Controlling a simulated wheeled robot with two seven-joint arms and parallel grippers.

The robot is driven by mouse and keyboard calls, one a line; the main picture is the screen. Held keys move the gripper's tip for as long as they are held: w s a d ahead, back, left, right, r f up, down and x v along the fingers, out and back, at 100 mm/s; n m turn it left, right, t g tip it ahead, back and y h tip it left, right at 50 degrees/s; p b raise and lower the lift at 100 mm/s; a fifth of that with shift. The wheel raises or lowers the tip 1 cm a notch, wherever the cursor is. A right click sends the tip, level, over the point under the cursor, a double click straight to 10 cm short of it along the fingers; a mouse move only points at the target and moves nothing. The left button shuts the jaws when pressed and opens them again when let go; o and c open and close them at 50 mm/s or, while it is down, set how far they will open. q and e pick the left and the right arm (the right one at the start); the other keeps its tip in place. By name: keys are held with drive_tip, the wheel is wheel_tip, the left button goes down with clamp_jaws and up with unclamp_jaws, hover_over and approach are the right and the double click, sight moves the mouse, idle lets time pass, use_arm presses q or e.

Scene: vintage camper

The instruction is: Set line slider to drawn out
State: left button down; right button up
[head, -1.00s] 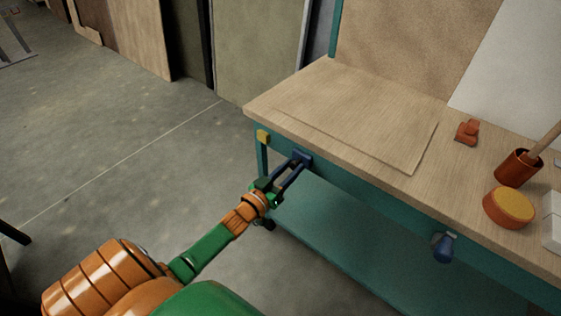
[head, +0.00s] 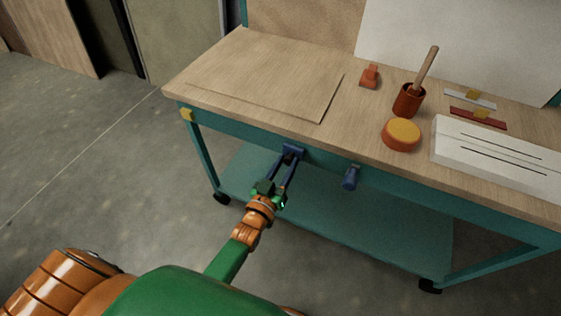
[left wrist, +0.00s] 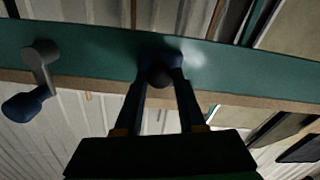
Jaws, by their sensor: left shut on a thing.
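The line slider (head: 293,150) is a small dark blue piece on the teal front rail of the workbench. It sits between the yellow block (head: 186,114) at the rail's left end and a blue-handled crank (head: 350,177) to its right. My left gripper (head: 287,161) reaches up to it from below and is shut on it, its two dark fingers on either side. In the left wrist view a dark round knob (left wrist: 160,76) shows between the fingertips, and the crank (left wrist: 28,98) hangs at the left. The fingers partly hide the slider. My right gripper is not in view.
The workbench top (head: 245,65) holds an orange cup with a wooden handle (head: 408,100), a round orange tin with a yellow top (head: 401,135), a small orange piece (head: 370,75) and a white slotted box (head: 495,155). A lower teal shelf (head: 330,205) lies beneath. The floor at left is clear.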

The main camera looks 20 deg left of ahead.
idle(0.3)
use_arm(q)
drive_tip(key=c, duration=0.5)
unclamp_jaws()
drive_tip(key=s, duration=0.7)
drive_tip(key=shift+a+p, duration=0.25)
drive_tip(key=shift+p, duration=0.15)
